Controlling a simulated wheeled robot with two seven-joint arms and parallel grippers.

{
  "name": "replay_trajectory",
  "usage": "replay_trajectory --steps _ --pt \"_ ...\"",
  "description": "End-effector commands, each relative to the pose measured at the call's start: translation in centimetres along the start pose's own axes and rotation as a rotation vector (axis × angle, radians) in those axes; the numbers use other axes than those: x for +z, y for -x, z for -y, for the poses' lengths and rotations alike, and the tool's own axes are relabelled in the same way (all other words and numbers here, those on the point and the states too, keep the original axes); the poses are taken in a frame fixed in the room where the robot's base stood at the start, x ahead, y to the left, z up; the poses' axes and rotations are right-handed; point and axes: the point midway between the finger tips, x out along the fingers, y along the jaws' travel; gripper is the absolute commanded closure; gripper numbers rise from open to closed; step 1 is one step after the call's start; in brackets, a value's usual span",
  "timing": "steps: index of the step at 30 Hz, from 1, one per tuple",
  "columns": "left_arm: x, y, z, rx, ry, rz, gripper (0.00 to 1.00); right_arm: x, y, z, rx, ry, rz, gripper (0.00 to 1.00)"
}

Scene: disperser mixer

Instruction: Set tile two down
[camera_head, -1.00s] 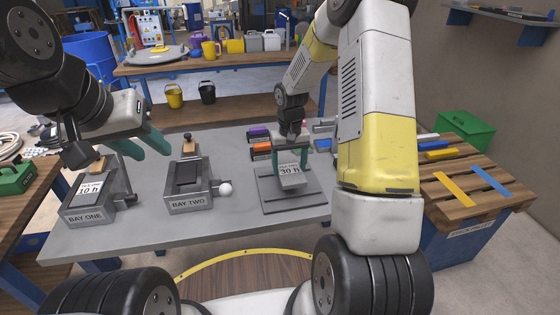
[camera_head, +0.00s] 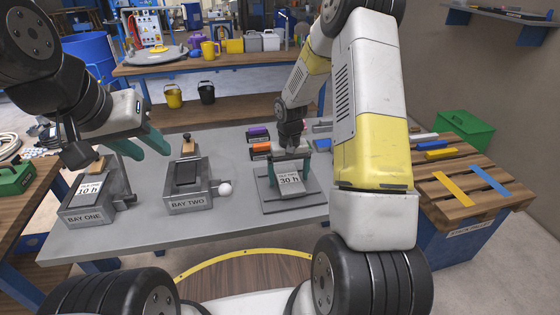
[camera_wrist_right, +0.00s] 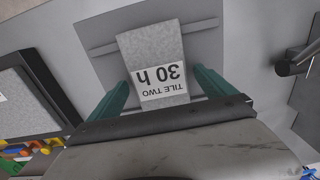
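Tile two (camera_head: 289,184), a light grey block with a white "TILE TWO 30 h" label, lies on the flat grey plate (camera_head: 310,197) on the right part of the bench. It also shows in the right wrist view (camera_wrist_right: 158,60). My right gripper (camera_head: 290,168) is low over it, one green finger on each side. In the wrist view, small gaps show between the fingers (camera_wrist_right: 162,82) and the tile's sides, so it looks open. My left gripper (camera_head: 145,147) is open and empty above the bench, between bay one (camera_head: 88,211) and bay two (camera_head: 188,201).
Bay one holds a "10 h" tile (camera_head: 90,188). Bay two has a dark top, and a white ball (camera_head: 225,189) sits at its right. Purple (camera_head: 258,133) and orange (camera_head: 261,148) blocks lie behind the plate. A wooden pallet (camera_head: 465,185) stands at the right.

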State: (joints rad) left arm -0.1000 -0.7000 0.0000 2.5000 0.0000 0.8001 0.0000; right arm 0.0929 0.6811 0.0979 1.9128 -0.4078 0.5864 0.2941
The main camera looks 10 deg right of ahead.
Motion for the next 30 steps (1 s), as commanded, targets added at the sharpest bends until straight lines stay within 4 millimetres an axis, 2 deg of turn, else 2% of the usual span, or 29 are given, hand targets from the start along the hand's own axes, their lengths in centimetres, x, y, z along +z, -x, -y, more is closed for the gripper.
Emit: replay_trajectory --steps 5,8,21,30 --pt "0.0 0.0 0.0 0.0 0.0 0.0 0.64 0.0 0.3 0.0 0.0 0.0 -0.001 0.06" --pt "0.0 0.0 0.0 0.0 0.0 0.0 0.64 -0.1 1.2 0.0 0.001 -0.001 -0.002 0.06" --pt "0.0 0.0 0.0 0.0 0.0 0.0 0.64 -0.1 10.0 0.0 0.001 0.0 -0.004 0.06" --pt "0.0 0.0 0.0 0.0 0.0 0.0 0.64 0.5 13.6 0.0 0.0 0.001 -0.018 0.06"
